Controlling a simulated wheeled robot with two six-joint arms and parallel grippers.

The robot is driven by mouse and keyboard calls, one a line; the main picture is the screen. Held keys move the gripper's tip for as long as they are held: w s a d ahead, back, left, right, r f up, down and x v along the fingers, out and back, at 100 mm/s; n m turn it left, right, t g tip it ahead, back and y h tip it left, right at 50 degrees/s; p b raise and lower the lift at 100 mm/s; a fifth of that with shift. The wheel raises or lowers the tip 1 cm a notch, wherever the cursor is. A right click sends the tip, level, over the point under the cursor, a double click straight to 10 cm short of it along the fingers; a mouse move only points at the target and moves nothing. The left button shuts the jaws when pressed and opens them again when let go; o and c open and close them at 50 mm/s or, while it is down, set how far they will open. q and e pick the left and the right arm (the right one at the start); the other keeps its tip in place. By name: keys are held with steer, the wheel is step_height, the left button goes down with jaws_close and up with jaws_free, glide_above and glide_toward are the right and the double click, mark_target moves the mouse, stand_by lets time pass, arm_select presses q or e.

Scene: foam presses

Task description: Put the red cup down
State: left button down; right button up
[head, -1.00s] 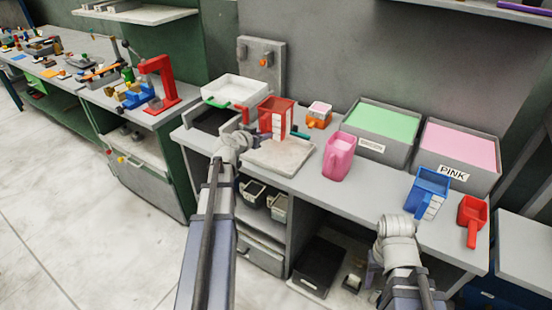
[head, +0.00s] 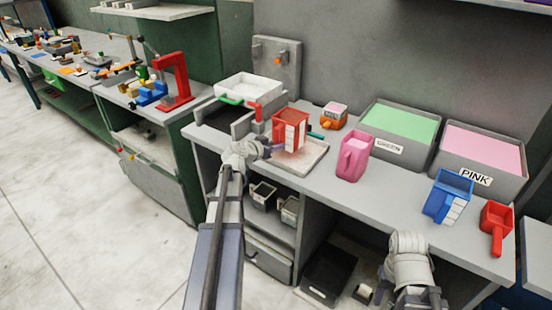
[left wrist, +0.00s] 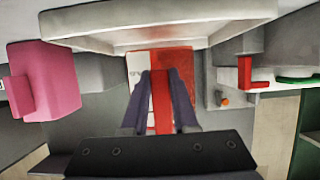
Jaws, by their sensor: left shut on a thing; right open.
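The red cup (head: 288,132), with white marks on one side, is upright over the pale tray (head: 312,160) on the bench. My left gripper (head: 264,150) is shut on its handle, and the red handle (left wrist: 161,100) shows between the dark fingers in the left wrist view. The cup's base is very close to the tray; I cannot tell whether it touches. In the left wrist view the tray (left wrist: 150,30) lies across the top. My right gripper (head: 412,285) is open and empty in front of the bench's front edge; its fingertips are hardly visible.
A pink jug (head: 353,158) stands right of the tray. A small orange-and-white item (head: 334,115) is behind it. Green (head: 398,148) and pink (head: 485,177) bins, a blue cup (head: 446,197) and a red scoop (head: 496,226) are further right. A white-topped box (head: 248,88) is left.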

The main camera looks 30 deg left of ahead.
arm_select(q)
steer(key=shift+f+b, duration=1.95)
steer(key=shift+r, duration=0.15)
steer(key=c, duration=1.2)
jaws_free()
steer(key=shift+f, duration=0.2)
steer(key=o, duration=0.5)
steer(key=shift+r, duration=0.1)
